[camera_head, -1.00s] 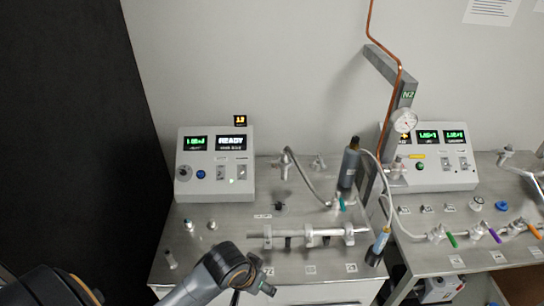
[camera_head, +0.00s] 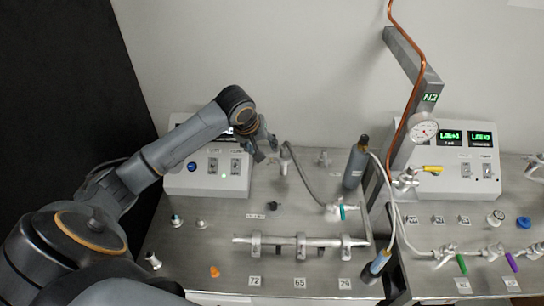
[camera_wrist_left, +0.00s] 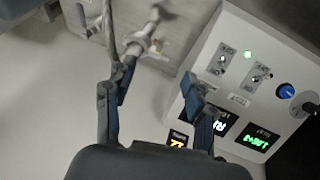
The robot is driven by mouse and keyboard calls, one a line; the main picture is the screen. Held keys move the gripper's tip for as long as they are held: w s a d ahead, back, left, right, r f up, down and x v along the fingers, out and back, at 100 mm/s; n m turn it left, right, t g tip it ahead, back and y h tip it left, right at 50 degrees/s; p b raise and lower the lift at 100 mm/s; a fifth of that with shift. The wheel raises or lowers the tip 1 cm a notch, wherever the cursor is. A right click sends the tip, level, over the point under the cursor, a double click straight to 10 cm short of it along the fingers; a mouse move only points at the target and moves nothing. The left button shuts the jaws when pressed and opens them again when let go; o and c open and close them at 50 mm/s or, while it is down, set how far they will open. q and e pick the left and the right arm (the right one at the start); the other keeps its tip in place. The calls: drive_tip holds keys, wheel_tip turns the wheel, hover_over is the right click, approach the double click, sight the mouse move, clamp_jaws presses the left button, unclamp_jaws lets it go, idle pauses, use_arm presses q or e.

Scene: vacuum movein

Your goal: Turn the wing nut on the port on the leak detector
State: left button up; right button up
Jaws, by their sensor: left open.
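The leak detector (camera_head: 207,180) is the pale box with displays and switches at the left of the bench. My arm covers much of its display. Right of it, a metal port fitting (camera_head: 284,162) with a clamp-like piece stands at the start of a grey hose. It shows near the top of the left wrist view (camera_wrist_left: 150,38), blurred; I cannot make out the wing nut. My left gripper (camera_head: 265,148) is open and empty, between the box and the fitting, apart from the fitting. In the wrist view its fingers (camera_wrist_left: 158,72) are spread, with the box at their right. My right gripper is out of view.
A metal tube in clamps (camera_head: 270,240) lies across the bench front. A dark cylinder (camera_head: 355,166) and a grey post with a gauge (camera_head: 423,131) stand right of the hose. Small parts lie at the front left.

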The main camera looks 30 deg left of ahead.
sight(271, 164)
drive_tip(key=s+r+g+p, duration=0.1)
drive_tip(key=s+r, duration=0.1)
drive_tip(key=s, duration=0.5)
use_arm(q)
drive_tip(key=p+x, duration=0.1)
drive_tip(key=x, duration=1)
drive_tip(key=shift+a+r, duration=0.1)
drive_tip(key=shift+f, duration=0.2)
drive_tip(key=shift+w+f, duration=0.15)
drive_tip(key=shift+f, duration=0.05)
drive_tip(key=c, duration=1.1)
clamp_jaws()
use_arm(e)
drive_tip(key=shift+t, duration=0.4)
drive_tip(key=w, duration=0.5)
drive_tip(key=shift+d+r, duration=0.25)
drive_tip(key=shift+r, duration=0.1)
